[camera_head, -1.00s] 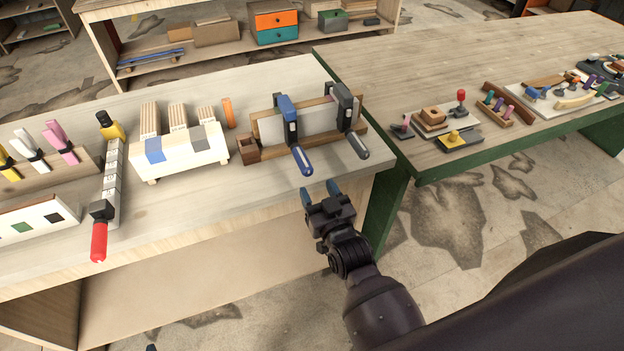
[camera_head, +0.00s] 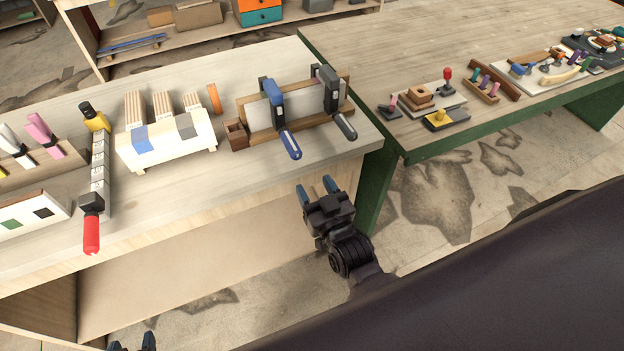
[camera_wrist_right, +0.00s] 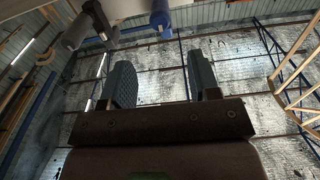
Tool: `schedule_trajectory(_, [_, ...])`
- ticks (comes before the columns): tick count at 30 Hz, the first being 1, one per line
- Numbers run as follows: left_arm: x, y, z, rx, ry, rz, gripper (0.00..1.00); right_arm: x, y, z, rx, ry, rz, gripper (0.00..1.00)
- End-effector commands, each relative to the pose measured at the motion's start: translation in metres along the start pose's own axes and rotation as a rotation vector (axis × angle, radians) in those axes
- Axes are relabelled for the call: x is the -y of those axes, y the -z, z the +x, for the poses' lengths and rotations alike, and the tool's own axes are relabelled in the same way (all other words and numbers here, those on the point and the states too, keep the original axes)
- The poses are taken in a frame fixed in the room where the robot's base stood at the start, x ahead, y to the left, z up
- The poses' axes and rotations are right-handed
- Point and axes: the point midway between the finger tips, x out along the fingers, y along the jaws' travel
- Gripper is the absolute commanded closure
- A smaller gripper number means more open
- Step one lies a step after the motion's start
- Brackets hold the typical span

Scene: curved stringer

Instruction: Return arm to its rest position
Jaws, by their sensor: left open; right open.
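My right gripper (camera_head: 317,189) is open and empty. It hangs in front of the near table's front edge, below the blue clamp's handle (camera_head: 290,145) and apart from it. In the right wrist view its two fingers (camera_wrist_right: 163,82) stand apart with nothing between them. My left gripper (camera_head: 132,344) shows only as blue fingertips at the bottom edge of the head view, apart and with nothing visible between them. The rest of the left arm is out of view.
The near table (camera_head: 245,187) holds a blue clamp, a black clamp (camera_head: 330,92), a red-handled clamp (camera_head: 92,225) and a white block rack (camera_head: 170,150). A green-edged table (camera_head: 420,60) stands to the right. Open floor (camera_head: 440,205) lies between and in front.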

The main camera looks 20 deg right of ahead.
Motion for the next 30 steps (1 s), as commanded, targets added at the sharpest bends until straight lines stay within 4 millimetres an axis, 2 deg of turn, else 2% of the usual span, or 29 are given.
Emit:
schedule_trajectory(4, [0.000,0.000,0.000,0.000,0.000,0.000,0.41,0.000,0.000,-0.009,-0.001,0.000,0.000,0.44])
schedule_trajectory(21, [0.000,0.001,-0.001,-0.004,0.000,0.000,0.41,0.000,-0.001,-0.008,0.008,0.000,0.005,0.44])
schedule_trajectory(26, [0.000,-0.006,0.001,0.009,0.000,0.000,0.41,-0.007,-0.019,-0.013,0.150,0.006,0.029,0.44])
schedule_trajectory(29, [0.000,-0.011,0.004,0.007,0.001,0.000,0.41,-0.032,-0.050,-0.040,0.308,0.000,0.012,0.44])
schedule_trajectory(30, [0.000,-0.012,0.006,0.004,0.001,0.001,0.41,-0.044,-0.064,-0.055,0.372,-0.005,-0.002,0.44])
